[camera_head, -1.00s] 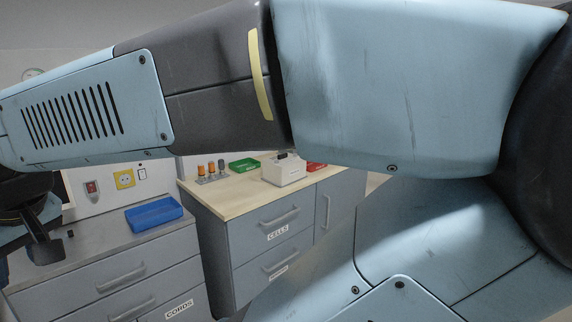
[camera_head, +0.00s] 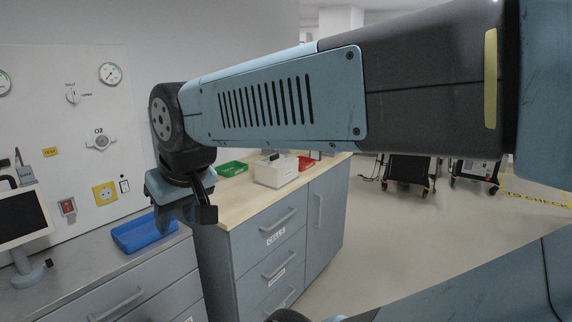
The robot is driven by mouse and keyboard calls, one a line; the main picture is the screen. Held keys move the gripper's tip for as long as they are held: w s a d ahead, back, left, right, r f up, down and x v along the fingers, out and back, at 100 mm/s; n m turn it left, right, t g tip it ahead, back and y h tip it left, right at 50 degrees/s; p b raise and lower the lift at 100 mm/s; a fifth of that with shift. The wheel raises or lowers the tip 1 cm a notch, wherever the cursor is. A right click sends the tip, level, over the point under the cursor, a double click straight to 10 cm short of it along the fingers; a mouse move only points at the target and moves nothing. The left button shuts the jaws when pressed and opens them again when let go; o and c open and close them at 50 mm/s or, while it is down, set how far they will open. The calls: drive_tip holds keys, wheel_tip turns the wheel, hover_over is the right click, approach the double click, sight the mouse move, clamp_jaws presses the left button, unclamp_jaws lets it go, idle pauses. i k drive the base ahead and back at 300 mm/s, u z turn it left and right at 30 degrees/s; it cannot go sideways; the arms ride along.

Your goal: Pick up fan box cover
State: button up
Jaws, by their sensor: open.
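I cannot make out a thing that is clearly a fan box cover. A small white box (camera_head: 275,172) with a dark piece on top stands on the wood-topped counter (camera_head: 232,208); whether it is the fan box I cannot tell. My gripper (camera_head: 188,212) hangs pointing down, open, with no object seen between its fingers. In the picture it is left of the white box, in front of the counter's left end and the right end of the blue tray (camera_head: 140,236). My arm hides part of the counter's back.
A green tray (camera_head: 233,168) and a red one (camera_head: 306,163) are on the wood-topped counter. A monitor (camera_head: 22,218) stands on the grey worktop at left. Wheeled machines (camera_head: 408,170) stand at the back right. The floor (camera_head: 440,230) between is clear.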

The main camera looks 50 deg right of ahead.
sight(278, 160)
drive_tip(key=u, duration=0.3)
drive_tip(key=i, duration=0.1)
drive_tip(key=z, duration=1.15)
drive_tip(key=k, duration=0.35)
drive_tip(key=z, duration=0.5)
drive_tip(key=i, duration=1.4)
drive_tip(key=u, duration=0.35)
